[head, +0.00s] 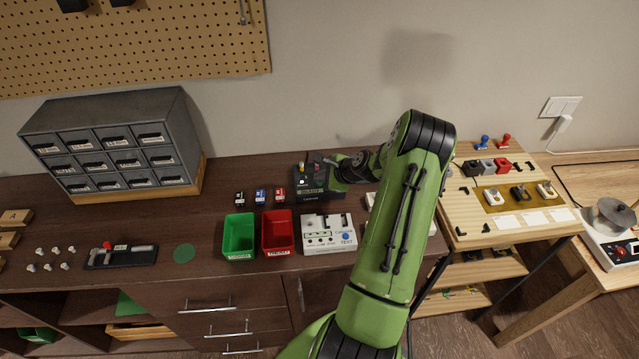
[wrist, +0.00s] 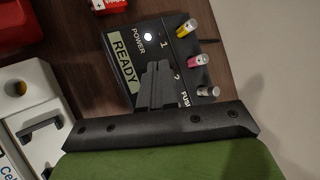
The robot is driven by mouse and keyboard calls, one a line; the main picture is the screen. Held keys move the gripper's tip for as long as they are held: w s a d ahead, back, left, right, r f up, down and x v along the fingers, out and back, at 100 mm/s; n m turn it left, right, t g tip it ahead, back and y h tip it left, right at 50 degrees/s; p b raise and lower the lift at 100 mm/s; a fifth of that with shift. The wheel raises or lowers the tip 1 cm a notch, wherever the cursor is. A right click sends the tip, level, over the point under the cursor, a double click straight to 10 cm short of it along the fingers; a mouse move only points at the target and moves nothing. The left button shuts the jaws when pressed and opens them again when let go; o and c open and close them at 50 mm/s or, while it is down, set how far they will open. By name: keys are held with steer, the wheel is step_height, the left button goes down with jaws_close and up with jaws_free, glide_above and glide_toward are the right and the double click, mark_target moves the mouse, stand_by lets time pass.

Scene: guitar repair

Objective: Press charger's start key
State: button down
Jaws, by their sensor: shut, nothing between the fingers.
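The charger (head: 320,182) is a dark box on the brown bench, right of centre in the head view. In the wrist view the charger (wrist: 181,49) shows a pale READY panel (wrist: 124,66), a white round spot (wrist: 148,36) by the word POWER, and the numbers 1 and 2. Yellow, pink and grey cylindrical parts stand along its right side. My gripper (wrist: 155,82) is shut and empty, its fingertips over the charger's face beside the READY panel. I cannot tell whether they touch it. No start key can be made out; the fingers hide part of the face.
A white tester box (head: 329,232) with a blue TEST button stands in front of the charger. A red bin (head: 278,231) and a green bin (head: 239,236) are to its left. Small red and blue items (head: 261,196) lie left of the charger. The wall is close behind.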

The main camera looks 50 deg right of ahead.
steer(key=shift+f, duration=0.2)
stand_by(0.5)
steer(key=shift+r+p, duration=0.55)
steer(key=shift+r, duration=0.3)
step_height(320, 180, up, 5)
steer(key=p, duration=0.3)
steer(key=shift+p, duration=0.35)
